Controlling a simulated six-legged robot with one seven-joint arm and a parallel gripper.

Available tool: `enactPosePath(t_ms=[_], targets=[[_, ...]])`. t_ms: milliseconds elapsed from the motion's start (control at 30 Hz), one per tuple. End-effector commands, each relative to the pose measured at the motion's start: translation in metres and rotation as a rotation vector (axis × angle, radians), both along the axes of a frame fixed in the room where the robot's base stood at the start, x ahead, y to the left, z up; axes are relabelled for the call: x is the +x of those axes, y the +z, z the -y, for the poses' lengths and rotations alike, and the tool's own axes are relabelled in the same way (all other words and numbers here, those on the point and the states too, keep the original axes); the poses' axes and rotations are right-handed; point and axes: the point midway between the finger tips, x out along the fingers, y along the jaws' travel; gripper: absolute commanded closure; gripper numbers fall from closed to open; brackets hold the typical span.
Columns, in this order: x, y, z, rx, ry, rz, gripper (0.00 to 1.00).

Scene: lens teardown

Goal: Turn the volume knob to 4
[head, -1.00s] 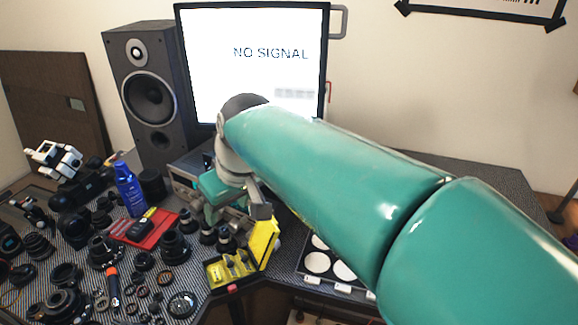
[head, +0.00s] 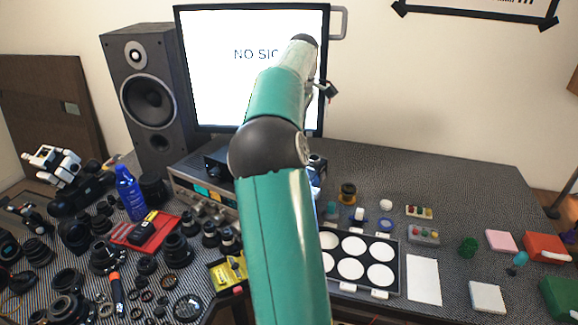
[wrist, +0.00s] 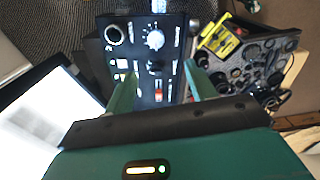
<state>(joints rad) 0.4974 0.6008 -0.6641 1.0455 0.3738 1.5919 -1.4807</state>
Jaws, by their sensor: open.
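In the wrist view a black control panel (wrist: 147,72) faces my gripper (wrist: 160,74). A knob (wrist: 154,40) ringed by white scale marks sits near the panel's top middle, beyond the fingertips. The scale numbers and pointer are too small to read, so I cannot tell its setting or confirm that it is the volume knob. A darker knob (wrist: 154,67) lies between the fingertips. The two teal fingers are spread apart with nothing held.
A silver receiver (head: 187,190) with several knobs stands below the monitor (head: 215,70). A speaker (head: 151,98) is at its left. Lens parts crowd the left desk. A yellow holder (head: 228,272) and a palette with white discs (head: 391,251) flank my arm. The back right desk is clear.

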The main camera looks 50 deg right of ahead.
Motion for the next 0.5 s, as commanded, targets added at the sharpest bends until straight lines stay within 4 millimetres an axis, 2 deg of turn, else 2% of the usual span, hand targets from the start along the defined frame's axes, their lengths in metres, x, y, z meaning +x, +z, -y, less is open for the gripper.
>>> enactPosePath(t_ms=[100,267,500], targets=[[-0.002,-0.006,0.011,-0.003,0.026,-0.020,0.44],[-0.004,-0.017,0.013,0.000,0.027,-0.021,0.44],[-0.003,-0.060,0.011,0.000,0.027,-0.022,0.44]])
